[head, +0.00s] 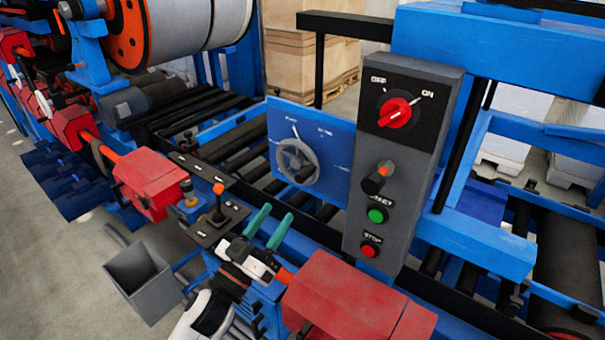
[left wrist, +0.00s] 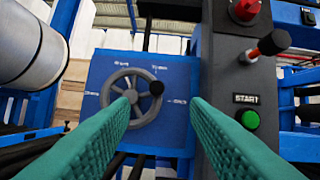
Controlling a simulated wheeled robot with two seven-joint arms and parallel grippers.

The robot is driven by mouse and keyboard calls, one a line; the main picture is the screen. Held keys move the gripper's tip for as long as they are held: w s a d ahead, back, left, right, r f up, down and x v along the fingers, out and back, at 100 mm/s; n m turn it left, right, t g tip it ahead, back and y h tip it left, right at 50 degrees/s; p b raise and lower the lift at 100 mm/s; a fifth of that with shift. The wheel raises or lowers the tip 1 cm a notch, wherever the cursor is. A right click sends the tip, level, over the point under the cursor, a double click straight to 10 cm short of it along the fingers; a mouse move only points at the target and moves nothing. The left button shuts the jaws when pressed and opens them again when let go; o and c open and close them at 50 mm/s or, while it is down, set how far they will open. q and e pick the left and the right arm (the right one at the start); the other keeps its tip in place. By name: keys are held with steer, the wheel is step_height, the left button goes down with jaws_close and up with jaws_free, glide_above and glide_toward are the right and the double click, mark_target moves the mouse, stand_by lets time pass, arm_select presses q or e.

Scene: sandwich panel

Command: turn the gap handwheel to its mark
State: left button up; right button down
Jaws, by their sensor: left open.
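The grey spoked gap handwheel (head: 297,160) is mounted on a blue plate (head: 340,150). It shows face-on in the left wrist view (left wrist: 131,97). Its dark knob (left wrist: 156,88) sits right of the hub and slightly above it. White marks ring the wheel on the plate; their lettering is too blurred to read surely. My left gripper (head: 278,211) has teal fingers, spread apart and empty. It is in front of and below the wheel, apart from it. In the left wrist view its fingers (left wrist: 160,105) frame the wheel's right side and the knob. My right gripper is not seen.
Right of the wheel stands a grey control box (head: 405,180) with a red rotary switch (head: 396,112), an orange-and-black lever (head: 376,178), a green button (head: 376,215) and a red button (head: 370,250). A joystick panel (head: 210,215) is left of my gripper.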

mark_target(299, 180)
arm_select(q)
steer(key=p+x, duration=0.3)
steer(key=x, duration=0.7)
steer(key=shift+w, duration=0.35)
steer(key=shift+w+d+r, duration=0.1)
steer(key=shift+w+d, duration=0.1)
steer(key=shift+w, duration=0.2)
jaws_close()
